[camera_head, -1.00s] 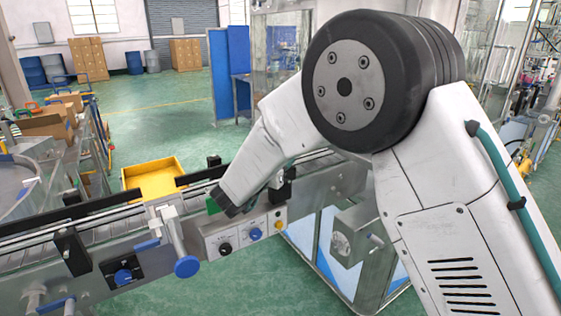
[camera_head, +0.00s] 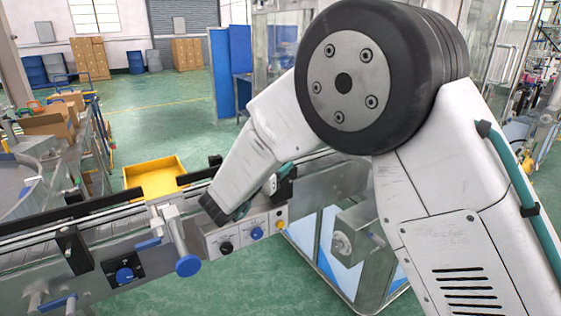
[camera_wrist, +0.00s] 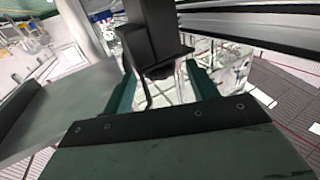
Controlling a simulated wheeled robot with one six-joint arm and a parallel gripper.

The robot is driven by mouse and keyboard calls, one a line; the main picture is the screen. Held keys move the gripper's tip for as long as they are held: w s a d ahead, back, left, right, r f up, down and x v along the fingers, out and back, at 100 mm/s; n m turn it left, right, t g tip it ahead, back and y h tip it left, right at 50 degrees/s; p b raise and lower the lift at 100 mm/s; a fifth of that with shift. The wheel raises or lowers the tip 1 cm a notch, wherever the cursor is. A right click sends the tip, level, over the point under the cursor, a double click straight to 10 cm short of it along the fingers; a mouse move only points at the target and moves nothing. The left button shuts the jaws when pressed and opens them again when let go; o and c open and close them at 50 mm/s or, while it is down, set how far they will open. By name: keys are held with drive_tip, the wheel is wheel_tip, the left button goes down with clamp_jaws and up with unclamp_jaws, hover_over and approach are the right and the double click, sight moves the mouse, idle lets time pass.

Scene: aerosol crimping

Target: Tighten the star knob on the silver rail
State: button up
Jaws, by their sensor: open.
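In the wrist view a black bracket-like block (camera_wrist: 155,35) with a dark rounded lower end lies ahead of my gripper (camera_wrist: 163,85). Its lower end is framed between the two teal fingers, which are apart; contact cannot be told. A silver and black rail (camera_wrist: 245,25) runs off to the upper right. In the head view the conveyor's silver rail (camera_head: 85,223) crosses the left, and a black bracket (camera_head: 283,186) shows beside my wrist. My forearm hides most of the gripper there. No star shape can be made out clearly; the knob may be hidden or at the block's end.
A yellow tray (camera_head: 155,177) stands behind the conveyor. The green floor beyond is open.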

drive_tip(key=v, duration=0.3)
drive_tip(key=shift+s+a, duration=0.2)
drive_tip(key=shift+s, duration=0.15)
drive_tip(key=shift+w, duration=0.1)
drive_tip(key=w+d+r+n+t+y, duration=0.1)
drive_tip(key=w+d+r+t+y, duration=0.1)
drive_tip(key=w, duration=0.1)
drive_tip(key=w+d+r+n+t+y, duration=0.1)
drive_tip(key=y, duration=0.1)
drive_tip(key=shift+w+d+r+n+t, duration=0.3)
drive_tip(key=shift+w+r+t, duration=0.05)
drive_tip(key=shift+t, duration=0.05)
drive_tip(key=n+y, duration=0.1)
drive_tip(key=y, duration=0.1)
drive_tip(key=d+n+y, duration=0.1)
drive_tip(key=y, duration=0.1)
drive_tip(key=w+r+n+t+y, duration=0.1)
drive_tip(key=shift+w+d+y, duration=0.1)
drive_tip(key=shift+d+y, duration=0.3)
drive_tip(key=n+y, duration=0.1)
drive_tip(key=d+n+y, duration=0.1)
drive_tip(key=y, duration=0.1)
drive_tip(key=s+n+g+y, duration=0.1)
drive_tip(key=n+y, duration=0.1)
drive_tip(key=shift+d+f, duration=0.25)
drive_tip(key=shift+f, duration=0.15)
drive_tip(key=s+d+f+n+g+y, duration=0.2)
drive_tip(key=s+f+n+g+y, duration=0.2)
drive_tip(key=s+g+y, duration=0.1)
drive_tip(key=x, duration=0.8)
